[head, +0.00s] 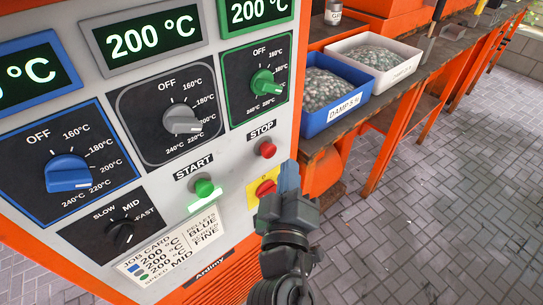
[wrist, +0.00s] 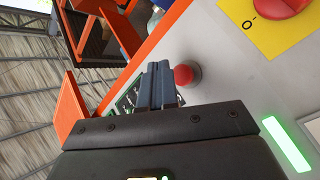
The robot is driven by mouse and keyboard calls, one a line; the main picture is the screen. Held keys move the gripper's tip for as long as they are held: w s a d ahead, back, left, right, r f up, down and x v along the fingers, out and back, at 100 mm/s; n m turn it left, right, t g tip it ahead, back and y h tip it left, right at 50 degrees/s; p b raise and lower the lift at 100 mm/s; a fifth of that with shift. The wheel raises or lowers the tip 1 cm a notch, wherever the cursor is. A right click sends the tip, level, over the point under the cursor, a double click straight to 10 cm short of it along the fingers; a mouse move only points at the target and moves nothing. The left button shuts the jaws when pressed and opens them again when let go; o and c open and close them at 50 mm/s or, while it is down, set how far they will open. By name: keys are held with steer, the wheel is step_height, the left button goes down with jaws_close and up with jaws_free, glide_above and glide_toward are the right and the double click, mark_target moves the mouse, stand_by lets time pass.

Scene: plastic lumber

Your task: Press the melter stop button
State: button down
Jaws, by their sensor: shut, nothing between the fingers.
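The red STOP button (head: 267,149) sits on the light grey melter panel under its STOP label, right of the green START button (head: 204,188). My gripper (head: 289,170) is shut and empty, with its blue-grey fingers pointing up, below and right of the STOP button in the head view. In the wrist view the closed fingertips (wrist: 161,68) appear just left of the red STOP button (wrist: 186,76), partly overlapping its edge. I cannot tell whether they touch it. The button's left side is partly hidden by the fingers there.
Three temperature dials and a speed knob (head: 120,233) fill the panel's left. Blue (head: 345,115) and white (head: 408,70) bins of pellets stand on a bench at right. The paved floor at right is clear.

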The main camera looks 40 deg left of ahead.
steer(key=shift+a, duration=0.75)
steer(key=shift+a+b, duration=0.1)
steer(key=shift+b, duration=0.25)
stand_by(1.2)
steer(key=shift+w+a, duration=0.1)
steer(key=shift+a, duration=0.2)
steer(key=shift+a+b, duration=0.55)
stand_by(0.8)
steer(key=shift+d+p, duration=0.35)
steer(key=shift+d, duration=0.55)
steer(key=shift+d, duration=0.15)
steer(key=shift+s+d+p, duration=0.15)
steer(key=shift+d+p, duration=0.45)
steer(key=shift+d, duration=0.6)
steer(key=shift+s+d+p, duration=0.1)
steer(key=shift+d+p, duration=0.45)
steer(key=shift+d, duration=0.65)
